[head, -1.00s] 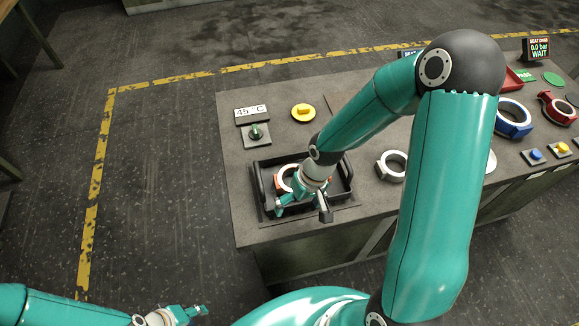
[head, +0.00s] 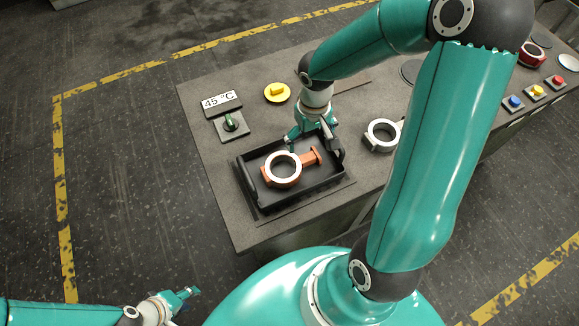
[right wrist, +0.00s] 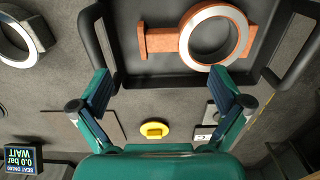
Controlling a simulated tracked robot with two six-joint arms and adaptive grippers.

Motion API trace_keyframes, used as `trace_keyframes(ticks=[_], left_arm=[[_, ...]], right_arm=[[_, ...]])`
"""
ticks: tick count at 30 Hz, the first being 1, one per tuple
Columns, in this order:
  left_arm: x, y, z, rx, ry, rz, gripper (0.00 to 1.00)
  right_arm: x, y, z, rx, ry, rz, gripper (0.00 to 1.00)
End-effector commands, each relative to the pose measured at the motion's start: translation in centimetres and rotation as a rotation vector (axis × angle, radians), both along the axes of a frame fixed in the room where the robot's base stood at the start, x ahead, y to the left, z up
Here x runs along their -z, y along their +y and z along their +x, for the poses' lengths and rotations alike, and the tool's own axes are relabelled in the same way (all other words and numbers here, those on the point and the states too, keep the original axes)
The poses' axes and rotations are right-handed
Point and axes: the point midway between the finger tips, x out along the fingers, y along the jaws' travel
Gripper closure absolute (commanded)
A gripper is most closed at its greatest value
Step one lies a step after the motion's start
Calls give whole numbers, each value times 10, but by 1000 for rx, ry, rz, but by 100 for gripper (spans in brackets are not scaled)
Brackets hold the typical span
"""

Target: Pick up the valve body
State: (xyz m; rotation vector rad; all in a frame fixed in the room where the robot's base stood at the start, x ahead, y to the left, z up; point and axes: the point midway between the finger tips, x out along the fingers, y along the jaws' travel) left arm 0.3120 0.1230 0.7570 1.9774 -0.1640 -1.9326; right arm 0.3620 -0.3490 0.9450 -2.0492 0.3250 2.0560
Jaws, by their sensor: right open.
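An orange valve body (head: 285,181) with a pale ring face and a flanged stub lies in a black tray (head: 262,206). It shows whole in the head view, and in the right wrist view (right wrist: 186,40) it lies beyond the fingertips. My right gripper (head: 314,139) is open and empty at the tray's far edge, apart from the valve body; its spread fingers also show in the right wrist view (right wrist: 165,86). My left gripper (head: 184,294) is low at the left, away from the bench, and its jaws are too small to read.
A grey-white ring casting (head: 369,139) stands right of the tray. A 45 °C display (head: 221,101), a green knob (head: 230,123) and a yellow button (head: 277,92) sit behind it. The tray's raised handles (right wrist: 99,45) flank the valve body.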

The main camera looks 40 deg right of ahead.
Motion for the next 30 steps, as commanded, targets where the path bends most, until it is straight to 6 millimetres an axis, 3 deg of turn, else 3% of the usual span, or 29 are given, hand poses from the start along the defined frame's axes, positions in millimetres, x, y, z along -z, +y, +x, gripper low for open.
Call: trace_keyframes(ticks=[1, 3, 13, 21, 30], left_arm=[[16, 0, 0, 0, 1, 0, 60], [22, 0, 0, 0, 1, 0, 60], [33, 0, 0, 0, 0, 0, 60], [59, 0, 0, 0, 0, 0, 60], [60, 0, 0, 0, 0, 0, 60]], right_arm=[[18, 1, 0, -3, 2, 1, 0], [27, 1, 1, -5, 1, -1, 0], [45, 3, 2, -7, 1, 0, 0], [84, 6, 3, -7, 2, 1, 0], [87, 6, 3, -8, 0, 0, 0]])
